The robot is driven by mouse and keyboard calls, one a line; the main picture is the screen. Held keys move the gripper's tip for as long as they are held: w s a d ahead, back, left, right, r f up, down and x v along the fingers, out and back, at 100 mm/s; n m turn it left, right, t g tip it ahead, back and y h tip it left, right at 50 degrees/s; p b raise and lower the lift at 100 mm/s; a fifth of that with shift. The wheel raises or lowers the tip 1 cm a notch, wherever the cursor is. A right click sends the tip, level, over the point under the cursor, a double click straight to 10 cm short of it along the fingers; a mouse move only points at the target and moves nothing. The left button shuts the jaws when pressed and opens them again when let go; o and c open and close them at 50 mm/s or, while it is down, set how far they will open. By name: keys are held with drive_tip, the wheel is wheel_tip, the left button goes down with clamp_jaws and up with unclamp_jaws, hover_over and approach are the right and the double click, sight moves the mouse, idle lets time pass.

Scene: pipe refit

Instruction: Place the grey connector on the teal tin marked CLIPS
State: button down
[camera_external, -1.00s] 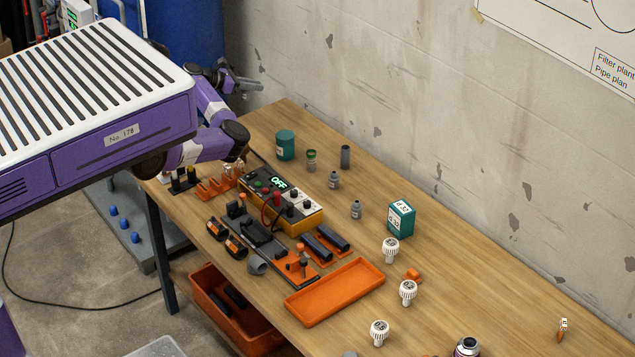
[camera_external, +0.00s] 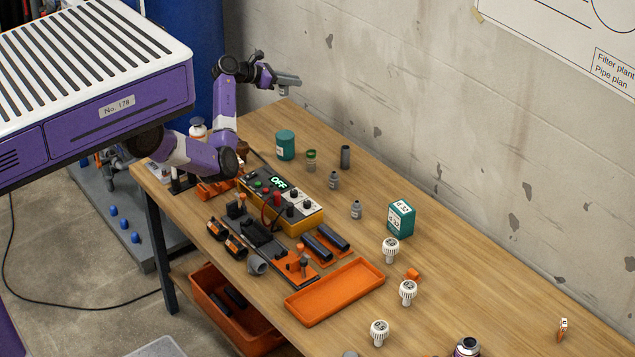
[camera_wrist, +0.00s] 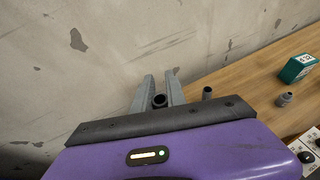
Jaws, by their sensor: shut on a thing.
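My gripper (camera_external: 289,82) is up in the air near the wall, above the far left end of the table. In the wrist view its two grey fingers (camera_wrist: 160,92) are shut on a grey connector (camera_wrist: 160,101), whose round open end faces the camera. A round teal tin (camera_external: 285,145) stands on the table below and apart from the gripper. Its small white label is too small to read. A teal box (camera_external: 401,219) with white labels stands farther right; it also shows in the wrist view (camera_wrist: 296,69).
A yellow control box (camera_external: 282,201), an orange tray (camera_external: 335,292) and white knobs (camera_external: 391,250) lie nearer the front. The wall is close behind.

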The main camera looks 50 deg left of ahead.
wheel_tip(320, 180, down, 16)
drive_tip(key=shift+f, duration=0.1)
idle(0.4)
drive_tip(key=c, duration=1.4)
unclamp_jaws()
drive_tip(key=shift+f, duration=0.1)
drive_tip(key=shift+o, duration=0.2)
drive_tip(key=shift+s, duration=0.15)
drive_tip(key=v, duration=1.1)
drive_tip(key=shift+s+a+r, duration=0.2)
drive_tip(key=shift+s+r, duration=0.1)
